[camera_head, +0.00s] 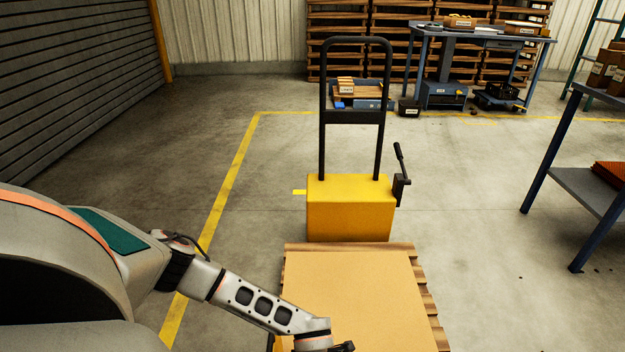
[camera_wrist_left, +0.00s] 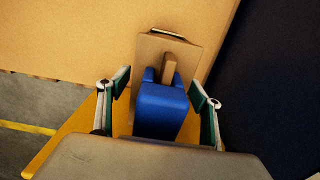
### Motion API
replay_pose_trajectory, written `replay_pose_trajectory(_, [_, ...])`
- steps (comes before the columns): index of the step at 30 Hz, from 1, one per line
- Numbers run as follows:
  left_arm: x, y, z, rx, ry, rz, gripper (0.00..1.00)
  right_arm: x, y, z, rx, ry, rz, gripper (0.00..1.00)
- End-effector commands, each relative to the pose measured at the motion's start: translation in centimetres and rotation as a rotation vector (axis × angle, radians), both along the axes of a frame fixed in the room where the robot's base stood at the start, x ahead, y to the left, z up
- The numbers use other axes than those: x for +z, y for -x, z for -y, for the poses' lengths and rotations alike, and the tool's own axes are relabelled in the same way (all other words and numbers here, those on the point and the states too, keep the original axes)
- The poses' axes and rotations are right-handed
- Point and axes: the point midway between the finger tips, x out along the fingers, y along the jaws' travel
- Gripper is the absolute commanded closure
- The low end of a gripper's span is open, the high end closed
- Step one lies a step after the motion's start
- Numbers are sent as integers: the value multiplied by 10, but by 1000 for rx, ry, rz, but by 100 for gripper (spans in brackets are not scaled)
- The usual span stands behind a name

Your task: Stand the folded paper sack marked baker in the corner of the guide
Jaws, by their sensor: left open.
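A brown, flat piece that looks like the folded paper sack (camera_wrist_left: 150,49) shows in the left wrist view, with a dark and white strip at its top edge; no marking is readable. A blue block (camera_wrist_left: 160,110) with a brown tab in its slot lies in front of it; I cannot tell whether they are joined. My left gripper (camera_wrist_left: 160,86) is open, its fingers on either side of the blue block. A yellow piece, possibly the guide (camera_wrist_left: 62,142), shows beneath. In the head view my left gripper (camera_head: 340,347) is mostly cut off at the bottom edge. My right gripper is out of view.
A tan sheet (camera_head: 350,290) covers a wooden pallet in front of a yellow hand truck (camera_head: 350,207). A blue-legged table (camera_head: 590,185) stands at right, a workbench (camera_head: 480,35) at the back. Open floor lies at left.

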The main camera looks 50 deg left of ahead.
Motion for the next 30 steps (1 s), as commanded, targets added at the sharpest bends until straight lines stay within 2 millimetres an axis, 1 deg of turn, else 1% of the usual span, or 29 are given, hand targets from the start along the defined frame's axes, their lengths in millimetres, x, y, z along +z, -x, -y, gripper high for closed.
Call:
replay_pose_trajectory(1, [15, -7, 0, 0, 0, 14, 35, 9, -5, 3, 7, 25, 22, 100])
replay_pose_trajectory(2, [21, -8, 0, -1, 1, 16, 35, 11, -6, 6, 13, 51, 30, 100])
replay_pose_trajectory(3, [31, -10, 0, -1, 1, 20, 35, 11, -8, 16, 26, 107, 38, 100])
replay_pose_trajectory(4, [38, -11, 0, -1, 1, 21, 35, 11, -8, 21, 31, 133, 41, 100])
replay_pose_trajectory(9, [75, -11, 0, -1, 0, 23, 35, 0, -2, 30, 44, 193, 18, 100])
replay_pose_trajectory(12, [93, -10, 0, 0, 0, 21, 35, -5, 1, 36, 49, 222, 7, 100])
replay_pose_trajectory(15, [105, -7, 0, -1, 0, 16, 35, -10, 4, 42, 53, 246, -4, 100])
replay_pose_trajectory(18, [113, -6, 0, -1, 1, 11, 35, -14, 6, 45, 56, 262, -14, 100])
replay_pose_trajectory(21, [116, -4, 0, 0, -1, 7, 35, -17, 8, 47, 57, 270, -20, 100])
replay_pose_trajectory(30, [115, -1, 0, 0, 0, 1, 35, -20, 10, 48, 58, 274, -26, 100])
